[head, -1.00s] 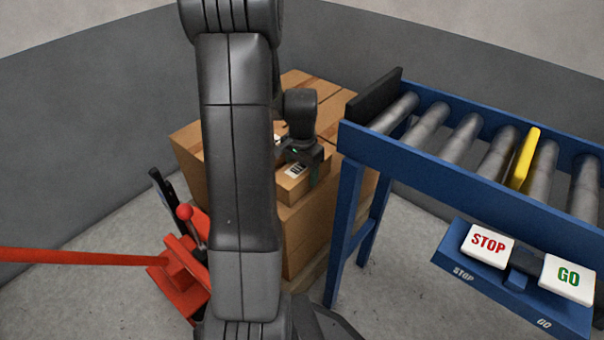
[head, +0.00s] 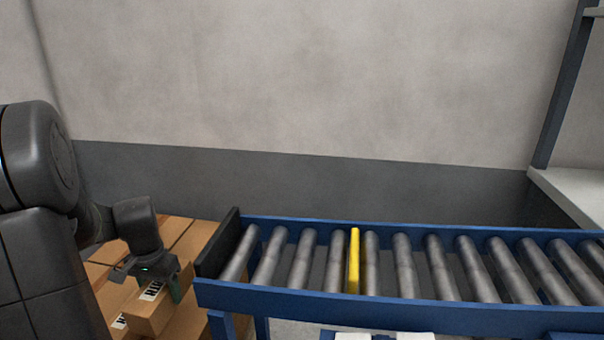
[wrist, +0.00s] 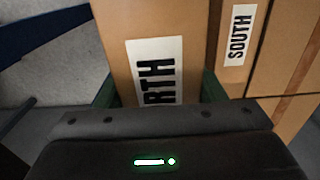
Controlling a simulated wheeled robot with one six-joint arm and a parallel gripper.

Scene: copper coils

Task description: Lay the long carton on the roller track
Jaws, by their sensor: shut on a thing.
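My gripper (head: 147,283) is at the lower left of the head view. It is shut on a long brown carton (head: 150,320) with a white label. In the wrist view the carton (wrist: 140,25) lies between the green finger pads, and its label reads "RTH", partly covered by the gripper. The carton sits higher than its neighbours; I cannot tell whether it touches what is below. The roller track (head: 437,268) has grey rollers in a blue frame and stands to the right of the gripper. No carton shows on it.
Another carton (wrist: 262,75) marked "SOUTH" is beside the held one. A black end plate (head: 217,243) stands at the track's left end, between carton and rollers. An upright yellow bar (head: 354,262) crosses the track. A pale shelf (head: 570,195) is at the right.

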